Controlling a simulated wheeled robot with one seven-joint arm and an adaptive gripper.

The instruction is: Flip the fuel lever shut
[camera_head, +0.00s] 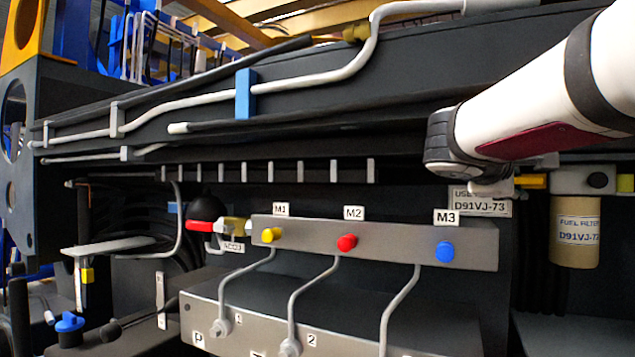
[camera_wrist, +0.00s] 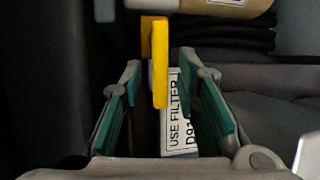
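The yellow fuel lever (camera_wrist: 160,78) shows in the wrist view as an upright bar. It reaches down from a grey pipe near the fuel filter (camera_wrist: 240,5) into the gap between my fingertips. My gripper (camera_wrist: 158,82) is open, with a green-padded finger on each side of the lever and a visible gap at both sides. In the head view my gripper (camera_head: 492,187) is at the right, and a yellow piece (camera_head: 530,181) shows just beside it, left of the filter (camera_head: 577,232). Most of the fingers are hidden there.
A "USE FILTER" label (camera_wrist: 180,118) lies behind the fingers. The manifold bar (camera_head: 375,240) with yellow, red and blue knobs is left of my gripper. A red-handled valve (camera_head: 203,226) is further left. The chassis beam (camera_head: 330,105) runs above.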

